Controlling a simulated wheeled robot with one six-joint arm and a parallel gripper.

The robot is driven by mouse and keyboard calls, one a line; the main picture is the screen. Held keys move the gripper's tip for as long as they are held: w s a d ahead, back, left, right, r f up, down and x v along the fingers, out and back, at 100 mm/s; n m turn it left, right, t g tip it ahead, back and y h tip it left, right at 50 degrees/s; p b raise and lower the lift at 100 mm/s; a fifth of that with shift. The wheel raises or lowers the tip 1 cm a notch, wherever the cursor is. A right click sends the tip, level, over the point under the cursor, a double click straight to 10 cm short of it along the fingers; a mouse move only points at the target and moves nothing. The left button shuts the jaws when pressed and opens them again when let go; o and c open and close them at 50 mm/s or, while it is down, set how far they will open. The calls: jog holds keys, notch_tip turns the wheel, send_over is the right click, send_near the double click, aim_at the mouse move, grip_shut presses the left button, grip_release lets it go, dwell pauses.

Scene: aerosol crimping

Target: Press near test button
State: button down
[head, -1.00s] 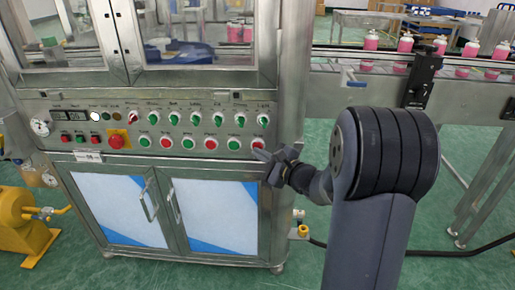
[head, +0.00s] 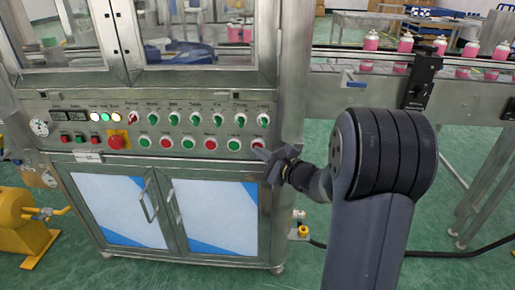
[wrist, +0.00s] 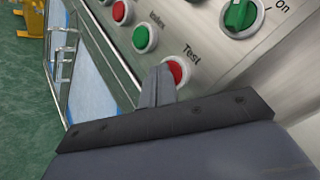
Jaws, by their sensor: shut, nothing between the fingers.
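The test button is a red button (head: 258,144) at the right end of the lower button row on the machine's panel. In the wrist view the red button (wrist: 175,71) sits below the printed word "Test". My gripper (head: 256,153) is shut and empty, its tips just below and in front of that button. In the wrist view my gripper's closed fingertips (wrist: 158,73) overlap the button's left part. I cannot tell whether the tips touch it.
A green button (wrist: 141,38) marked "Index" sits left of the test button. A green rotary switch (wrist: 240,14) is above it. A red emergency stop (head: 117,142) is at the panel's left. A conveyor (head: 350,90) with pink cans stands to the right.

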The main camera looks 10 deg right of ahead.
jog(key=shift+s+a+b, duration=0.25)
jog(key=shift+s+b, duration=0.25)
jog(key=shift+s, duration=0.25)
jog(key=shift+s, duration=0.1)
jog(key=s, duration=0.1)
jog(key=s+a+b, duration=0.1)
jog(key=s, duration=0.2)
jog(key=shift+s+a+b, duration=0.25)
jog(key=shift+s+b, duration=0.05)
jog(key=shift+b, duration=0.1)
jog(key=p, duration=0.1)
jog(key=w+p, duration=0.1)
jog(key=p, duration=0.1)
jog(key=shift+w+d+r, duration=0.25)
jog(key=shift+w, duration=0.05)
jog(key=shift+p, duration=0.5)
